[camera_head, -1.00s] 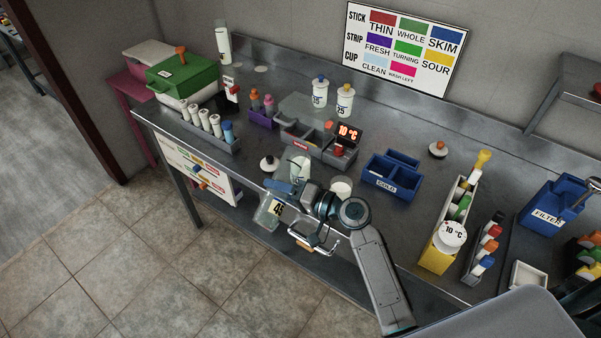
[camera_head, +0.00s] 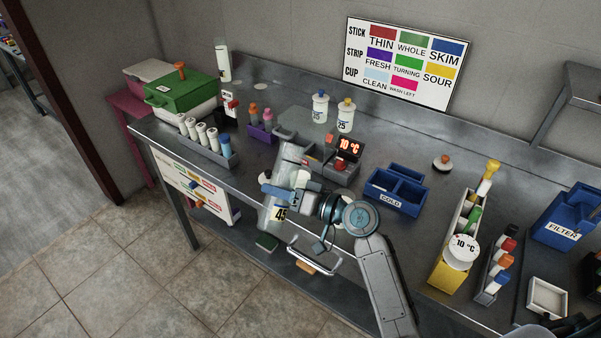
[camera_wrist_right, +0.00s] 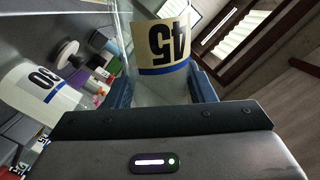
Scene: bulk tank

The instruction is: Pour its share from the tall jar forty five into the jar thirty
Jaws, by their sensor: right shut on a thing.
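My right gripper (camera_head: 280,194) is shut on the tall jar forty five (camera_head: 279,213), a clear jar with a cream label and blue band. The jar is held up at the front edge of the bench and slants in the head view, its upper end to the right. In the right wrist view its label (camera_wrist_right: 160,45) reads upside down between the fingers (camera_wrist_right: 163,88). My left gripper is not in view.
Jars 35 (camera_head: 320,108) and 25 (camera_head: 345,118) stand further back. A rack of white tubes (camera_head: 212,153) is to the left. Bench between COLD and the yellow holder is clear.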

